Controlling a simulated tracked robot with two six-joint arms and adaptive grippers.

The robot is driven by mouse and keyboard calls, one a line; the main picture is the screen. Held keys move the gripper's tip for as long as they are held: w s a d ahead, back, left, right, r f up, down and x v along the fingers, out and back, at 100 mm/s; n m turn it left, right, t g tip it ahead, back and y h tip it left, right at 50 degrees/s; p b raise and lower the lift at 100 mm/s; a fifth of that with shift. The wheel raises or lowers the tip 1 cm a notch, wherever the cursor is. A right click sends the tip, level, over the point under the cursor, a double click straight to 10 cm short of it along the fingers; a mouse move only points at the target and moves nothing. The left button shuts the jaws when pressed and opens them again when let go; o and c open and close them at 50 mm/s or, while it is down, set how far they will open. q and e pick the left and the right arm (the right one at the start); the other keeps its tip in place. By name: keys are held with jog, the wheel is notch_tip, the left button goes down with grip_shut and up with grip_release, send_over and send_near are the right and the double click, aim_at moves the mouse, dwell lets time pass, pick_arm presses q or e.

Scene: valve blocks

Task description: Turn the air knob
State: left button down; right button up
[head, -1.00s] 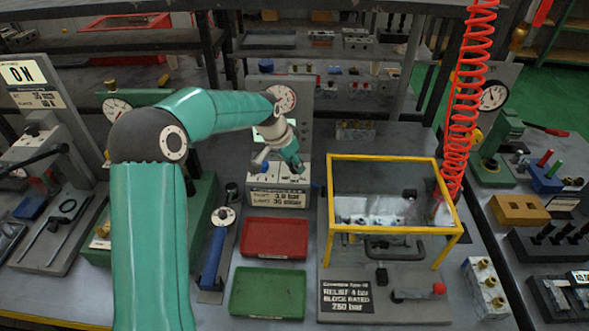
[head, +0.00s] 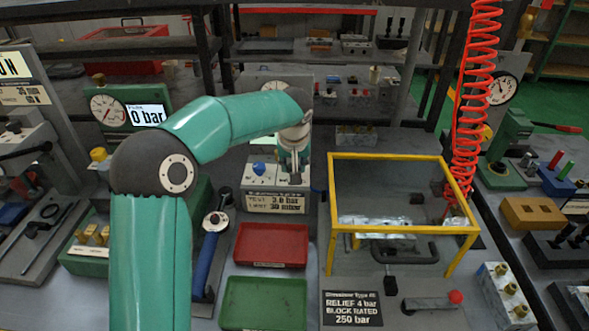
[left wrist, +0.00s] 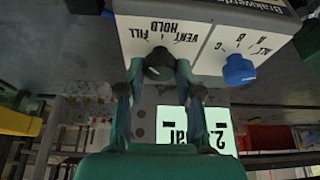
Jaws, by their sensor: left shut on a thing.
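A white control box (head: 250,182) stands past the red tray in the head view. It carries a blue knob (head: 258,168), which also shows in the left wrist view (left wrist: 238,70) beside letters A, B and C. In the left wrist view a black knob (left wrist: 158,66) sits by the marks FILL, HOLD and VENT on the box's face. My left gripper (left wrist: 158,78) has its two fingers on either side of this black knob, shut on it. In the head view the left gripper (head: 292,172) points down onto the box's right part and hides the black knob. My right gripper is not in view.
A red tray (head: 271,262) and a green tray (head: 263,323) lie in front of the box. A yellow-framed guard (head: 400,158) stands to the right, beside a red coiled hose (head: 470,110).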

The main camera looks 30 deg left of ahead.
pick_arm(q)
jog(key=shift+w+r+n, duration=0.15)
jog(key=shift+w+n, duration=0.05)
jog(key=shift+n, duration=0.2)
jog(key=c, duration=0.8)
grip_release()
jog(key=shift+d, duration=0.1)
jog(key=shift+o, duration=0.2)
jog(key=shift+s, duration=0.1)
jog(key=v, duration=1.1)
jog(key=shift+d+r, duration=0.2)
jog(key=shift+r, duration=0.1)
